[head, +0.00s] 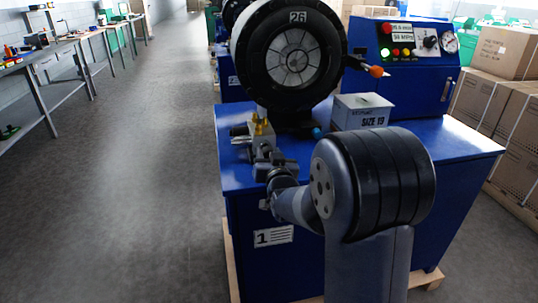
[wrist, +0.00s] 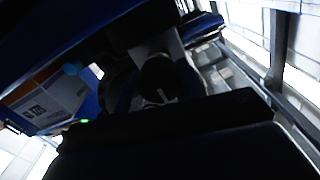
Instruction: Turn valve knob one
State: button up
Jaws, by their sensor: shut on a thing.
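Valve knob one (wrist: 157,78) shows in the wrist view as a dark round knob with a short pale mark on its face. My gripper (head: 268,158) is at the front left edge of the blue machine marked 1, just below the valve block (head: 262,132) with its brass fittings. It is shut on the knob. In the head view the gripper and wrist hide the knob. The wrist view is dark, so finger contact and the exact angle of the knob are hard to tell.
The blue machine (head: 228,168) carries a large round crimping head (head: 297,55) numbered 26. A white box (head: 362,112) marked size 19 and a control panel (head: 408,42) stand at right. Cardboard boxes (head: 505,52) stack at far right. The grey floor at left is clear.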

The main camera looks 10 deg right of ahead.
jog(key=shift+f+n+b, duration=0.1)
jog(key=shift+n+b, duration=0.2)
jog(key=shift+b, duration=0.2)
jog(key=n+b, duration=0.1)
jog(key=b, duration=0.1)
jog(key=shift+f+n+b, duration=0.1)
jog(key=shift+n+b, duration=0.2)
jog(key=shift+n, duration=0.1)
jog(key=n+b, duration=0.2)
jog(key=shift+n+b, duration=0.3)
jog(key=shift+b, duration=0.1)
jog(key=n+b, duration=0.3)
jog(key=n, duration=0.1)
jog(key=shift+a+n+b, duration=0.1)
jog(key=shift+n+b, duration=0.2)
jog(key=shift+r, duration=0.2)
jog(key=o, duration=1)
